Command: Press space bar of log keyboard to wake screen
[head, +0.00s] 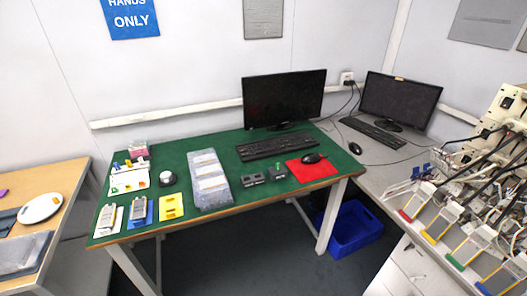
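A black keyboard (264,147) lies on the green table mat in front of a dark monitor (284,98). A second, smaller-looking black keyboard (373,132) lies on the grey bench to the right, in front of another dark monitor (399,101). I cannot tell which one is the log keyboard. Both screens are black. The space bars are too small to make out. Neither of my grippers shows in the head view.
A black mouse (311,158) sits on a red mat (311,169) at the green table's (228,217) right end. Grey pouch trays (209,180) and small fixtures fill its left and middle. A cabled rack (497,150) stands right. A blue bin (349,229) is below.

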